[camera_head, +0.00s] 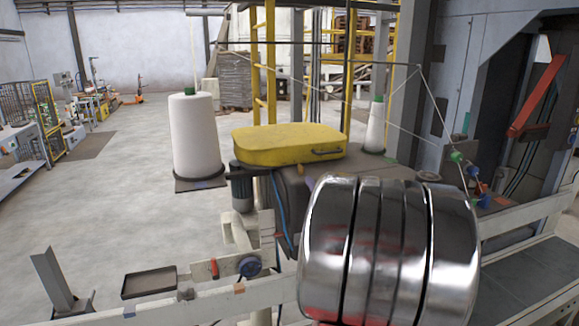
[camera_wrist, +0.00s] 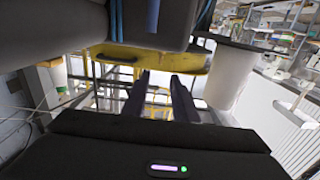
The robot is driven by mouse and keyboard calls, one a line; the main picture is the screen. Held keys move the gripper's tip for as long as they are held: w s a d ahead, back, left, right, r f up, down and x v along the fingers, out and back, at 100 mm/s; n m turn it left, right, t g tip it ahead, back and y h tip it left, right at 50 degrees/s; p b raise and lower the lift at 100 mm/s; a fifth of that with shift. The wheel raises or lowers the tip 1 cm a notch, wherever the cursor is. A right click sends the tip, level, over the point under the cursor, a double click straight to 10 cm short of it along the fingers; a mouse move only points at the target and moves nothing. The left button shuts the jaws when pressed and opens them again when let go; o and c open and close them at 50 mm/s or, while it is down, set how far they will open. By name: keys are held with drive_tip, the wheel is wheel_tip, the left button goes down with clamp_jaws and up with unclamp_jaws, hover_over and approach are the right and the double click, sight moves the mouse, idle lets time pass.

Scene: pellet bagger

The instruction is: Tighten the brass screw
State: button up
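A small brass-coloured piece (camera_head: 300,169) shows at the lower front edge of the yellow cover (camera_head: 288,145) in the head view. It may be the brass screw, but it is too small to tell. The yellow cover has a dark handle and sits on a dark machine housing. In the wrist view, which looks upside down, the cover (camera_wrist: 150,59) lies beyond my gripper (camera_wrist: 160,82). The two dark fingers are apart with nothing between them. My gripper does not show in the head view, where a large shiny part of my arm covers the lower right. No screw is clear in the wrist view.
A large white thread cone (camera_head: 195,135) stands left of the cover; a smaller cone (camera_head: 375,128) stands to the right. A blue knob (camera_head: 250,266), a red lever (camera_head: 214,268) and a dark tray (camera_head: 150,283) are along the front rail. Thread runs overhead. Open floor lies left.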

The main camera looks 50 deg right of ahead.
sight(302, 165)
drive_tip(key=shift+w, duration=0.1)
idle(0.3)
drive_tip(key=x, duration=1.3)
drive_tip(key=shift+w+d, duration=0.2)
drive_tip(key=shift+c, duration=0.6)
clamp_jaws()
